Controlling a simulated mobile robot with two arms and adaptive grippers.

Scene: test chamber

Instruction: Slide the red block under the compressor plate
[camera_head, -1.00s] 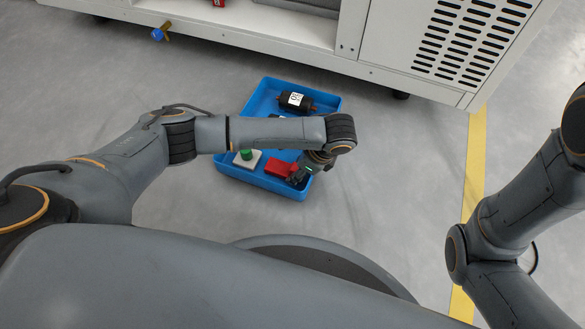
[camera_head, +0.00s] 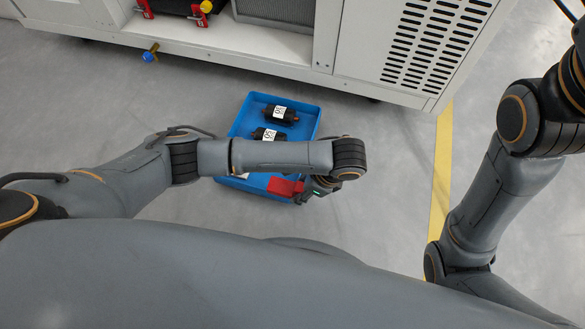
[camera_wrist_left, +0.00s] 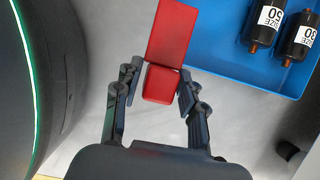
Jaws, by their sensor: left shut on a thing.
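The red block (camera_head: 285,187) is in my left gripper (camera_head: 306,190), by the blue tray's near right corner in the head view. In the left wrist view, my left gripper (camera_wrist_left: 159,78) is shut on the near end of the red block (camera_wrist_left: 173,32), whose longer part extends away from the fingers. There it overlaps the tray's edge, with grey floor behind its lower part. In the head view, a dark unit (camera_head: 178,5) is cut off at the top, inside the white cabinet. I cannot make out the compressor plate. My right gripper is out of view.
The blue tray (camera_head: 312,118) on the floor holds black cylinders (camera_head: 279,114) with white labels. My left arm hides part of it. The white cabinet (camera_head: 250,45) stands beyond, with red clamps (camera_head: 199,14) inside and a blue-tipped valve (camera_head: 150,53) in front. Floor right of the tray is clear.

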